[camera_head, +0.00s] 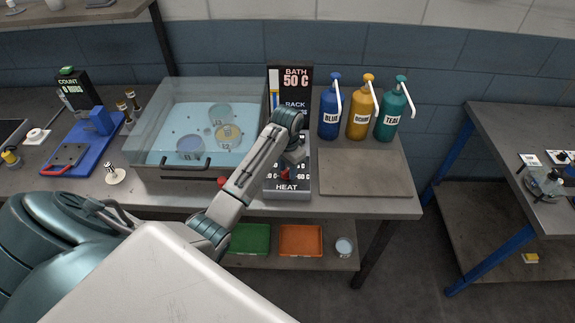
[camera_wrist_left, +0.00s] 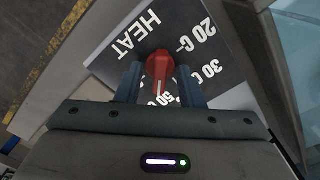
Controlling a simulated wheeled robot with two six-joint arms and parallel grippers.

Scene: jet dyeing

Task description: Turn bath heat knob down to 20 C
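The red heat knob (camera_wrist_left: 160,70) sits on a dark panel marked HEAT, with 20 C, 30 C and 50 C printed around it. Its white pointer faces down in the left wrist view, toward the 50 C side. In the head view the heat control box (camera_head: 288,190) stands at the table's front edge, and the display (camera_head: 294,78) above reads BATH 50 C. My left gripper (camera_wrist_left: 160,80) has one finger on each side of the knob, very close; contact is unclear. In the head view my left gripper (camera_head: 286,170) is over the box. My right gripper is out of view.
A clear water bath (camera_head: 165,125) with several round items stands left of the box. A bare brown board (camera_head: 365,172) lies right of it. Blue (camera_head: 330,112), yellow (camera_head: 361,112) and teal (camera_head: 391,115) pump bottles stand behind the board.

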